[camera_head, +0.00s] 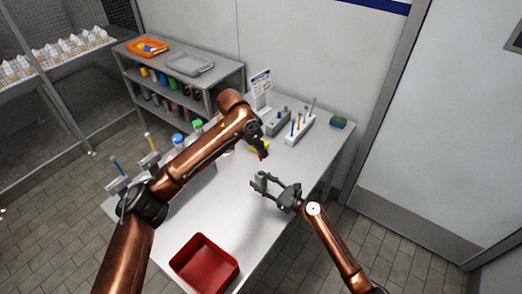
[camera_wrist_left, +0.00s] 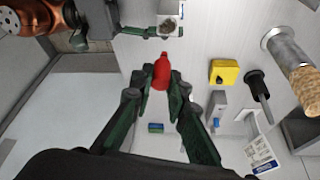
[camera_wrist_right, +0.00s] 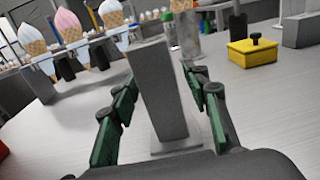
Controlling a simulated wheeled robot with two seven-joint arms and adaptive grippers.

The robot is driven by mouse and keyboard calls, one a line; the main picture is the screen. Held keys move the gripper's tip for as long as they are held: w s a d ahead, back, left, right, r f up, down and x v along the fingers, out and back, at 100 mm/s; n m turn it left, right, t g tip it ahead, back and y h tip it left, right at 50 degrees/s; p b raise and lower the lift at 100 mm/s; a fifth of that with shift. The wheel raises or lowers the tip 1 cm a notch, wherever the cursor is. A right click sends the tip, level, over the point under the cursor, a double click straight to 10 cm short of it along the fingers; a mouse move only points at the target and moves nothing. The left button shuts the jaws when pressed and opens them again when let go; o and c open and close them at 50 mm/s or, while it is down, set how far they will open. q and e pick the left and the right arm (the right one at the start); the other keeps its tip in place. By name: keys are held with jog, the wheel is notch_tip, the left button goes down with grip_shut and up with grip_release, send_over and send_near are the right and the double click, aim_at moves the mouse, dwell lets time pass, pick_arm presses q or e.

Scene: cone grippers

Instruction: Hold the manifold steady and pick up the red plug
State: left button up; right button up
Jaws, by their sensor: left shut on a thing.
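The red plug (camera_wrist_left: 162,72) is held between the fingers of my left gripper (camera_wrist_left: 163,82), which is shut on it. In the head view, the plug (camera_head: 264,156) hangs with that gripper (camera_head: 262,149) above the table, apart from the manifold. The manifold (camera_wrist_right: 160,95) is an upright grey block on a flat base. It stands between the spread fingers of my right gripper (camera_wrist_right: 160,88), with gaps seen beside it. My right gripper (camera_head: 268,181) is low over the table and looks open around the manifold. The manifold's top (camera_wrist_left: 168,25) shows in the left wrist view.
A yellow block with a black knob (camera_wrist_right: 252,50) stands nearby on the table. A red bin (camera_head: 204,263) is at the table's near end. Tool racks (camera_head: 300,128) and a green sponge (camera_head: 338,122) are at the back. Ice-cream cones (camera_wrist_right: 70,25) stand to the left.

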jog(key=shift+o, duration=0.2)
jog(key=shift+s+d, duration=0.1)
jog(key=v, duration=1.1)
jog(key=shift+s+d, duration=0.25)
jog(key=shift+d, duration=0.05)
